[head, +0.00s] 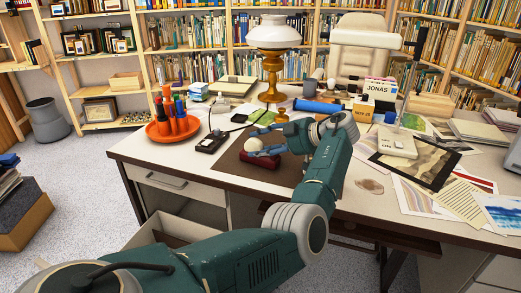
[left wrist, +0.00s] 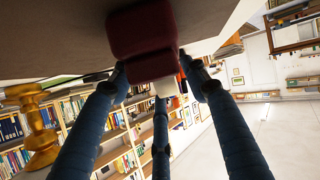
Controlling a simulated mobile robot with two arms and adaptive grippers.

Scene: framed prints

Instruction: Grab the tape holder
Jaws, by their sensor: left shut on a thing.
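The tape holder (head: 250,164) is a dark red block with a pale rounded part on top, on the brown mat on the desk. My left gripper (head: 258,143) reaches it from the right, with its blue fingers around the pale upper part. In the left wrist view the dark red body of the holder (left wrist: 143,38) is at the top centre, at the tips of the fingers (left wrist: 155,78). The left gripper is shut on the tape holder. The fingers partly hide the holder, and I cannot tell whether it touches the mat. My right gripper is not in view.
A brown mat (head: 231,172) lies under the holder. A black phone-like device (head: 211,141) and an orange tray (head: 153,133) with bottles stand to the left. A lamp (head: 273,69) stands behind. Papers and a framed print (head: 416,163) cover the right side.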

